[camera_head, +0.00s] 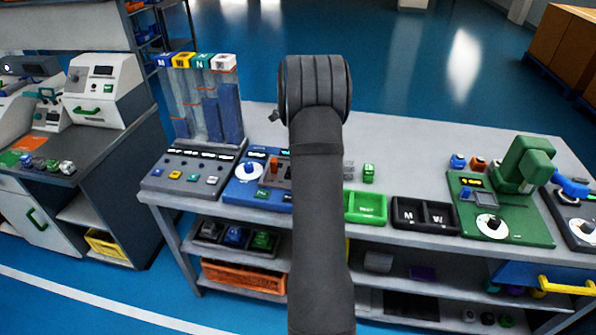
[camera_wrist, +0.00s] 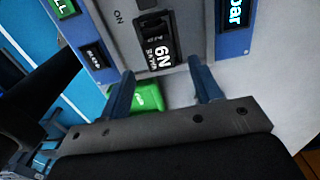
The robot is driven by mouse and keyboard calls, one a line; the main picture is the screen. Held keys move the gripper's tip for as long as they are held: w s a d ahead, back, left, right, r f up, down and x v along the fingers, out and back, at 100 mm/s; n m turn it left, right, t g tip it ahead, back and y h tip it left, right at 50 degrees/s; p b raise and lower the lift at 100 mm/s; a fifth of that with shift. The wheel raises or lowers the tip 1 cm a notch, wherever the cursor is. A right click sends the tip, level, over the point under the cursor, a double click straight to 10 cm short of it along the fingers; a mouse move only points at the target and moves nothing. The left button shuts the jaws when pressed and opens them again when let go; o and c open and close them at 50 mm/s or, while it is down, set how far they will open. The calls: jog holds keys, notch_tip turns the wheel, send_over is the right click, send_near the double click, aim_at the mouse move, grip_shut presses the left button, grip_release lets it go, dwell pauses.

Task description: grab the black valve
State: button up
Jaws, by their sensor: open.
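In the wrist view, a black block (camera_wrist: 161,42) with white lettering, apparently including "VALVE", sits on a grey panel with blue sides. I cannot tell whether it is a loose valve or part of the panel. My gripper (camera_wrist: 162,70) is open, with its two blue-grey fingers on either side of the space just below the block. Nothing is held between the fingers. A green piece (camera_wrist: 148,97) shows between and beyond them. In the head view my dark arm covers the middle of the bench and hides my fingers, and I cannot make out the black valve there.
The grey bench (camera_head: 400,172) carries a blue station (camera_head: 243,190), a green tray (camera_head: 368,207), a black tray (camera_head: 425,216) and a green machine (camera_head: 500,205). A rack of tall columns (camera_head: 207,105) stands at the left.

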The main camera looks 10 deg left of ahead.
jog(key=f, duration=0.5)
jog(key=shift+a, duration=0.25)
jog(key=c, duration=1.2)
jog(key=shift+c, duration=0.2)
